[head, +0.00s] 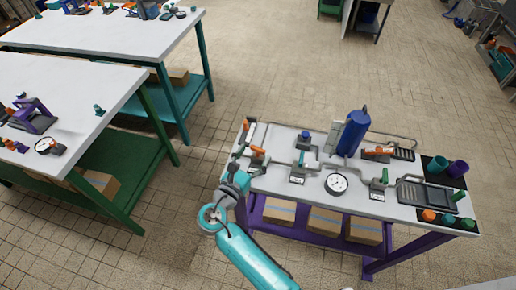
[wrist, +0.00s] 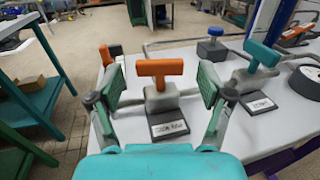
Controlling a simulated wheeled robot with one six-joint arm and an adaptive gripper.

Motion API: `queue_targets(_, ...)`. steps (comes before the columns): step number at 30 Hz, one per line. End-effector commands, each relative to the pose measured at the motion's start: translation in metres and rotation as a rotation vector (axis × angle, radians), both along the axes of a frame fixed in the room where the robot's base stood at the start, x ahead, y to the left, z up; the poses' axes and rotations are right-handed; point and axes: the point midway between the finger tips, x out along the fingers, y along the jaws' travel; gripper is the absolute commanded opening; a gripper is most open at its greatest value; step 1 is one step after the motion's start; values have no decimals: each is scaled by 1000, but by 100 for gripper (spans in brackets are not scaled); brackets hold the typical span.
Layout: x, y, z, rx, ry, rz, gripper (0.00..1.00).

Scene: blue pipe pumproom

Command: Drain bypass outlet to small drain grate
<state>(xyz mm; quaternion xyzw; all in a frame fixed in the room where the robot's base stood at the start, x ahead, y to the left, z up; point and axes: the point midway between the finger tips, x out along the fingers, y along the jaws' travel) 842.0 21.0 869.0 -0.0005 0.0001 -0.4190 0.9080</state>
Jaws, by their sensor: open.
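My gripper (wrist: 161,86) is open in the wrist view, with one finger on each side of an orange T-handle valve (wrist: 160,69). The handle stands on a grey body with a dark base and a white label too blurred to read. No clear contact shows. In the head view my gripper (head: 238,172) is at the left end of the white bench, by this orange valve (head: 258,155). A small dark grate (head: 403,155) lies at the bench's back right, with an orange-handled valve (head: 378,151) left of it. A larger grate tray (head: 425,193) lies in front.
The bench (head: 275,181) also carries a teal-handled valve (head: 303,160), blue knob (head: 305,137), blue tank (head: 353,133), gauge (head: 337,184), green-handled valve (head: 383,178) and grey pipes. Cups (head: 457,169) stand at the right. Another table (head: 70,90) is at the left, with floor between.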

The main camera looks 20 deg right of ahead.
Motion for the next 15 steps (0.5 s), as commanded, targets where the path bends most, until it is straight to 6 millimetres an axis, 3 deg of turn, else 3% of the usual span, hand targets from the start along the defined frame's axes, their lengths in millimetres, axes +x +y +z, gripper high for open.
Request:
queue_targets(6, 15, -18, 0, 1, -1, -1, 79)
queue_targets(15, 18, -21, 0, 1, -1, 1, 79)
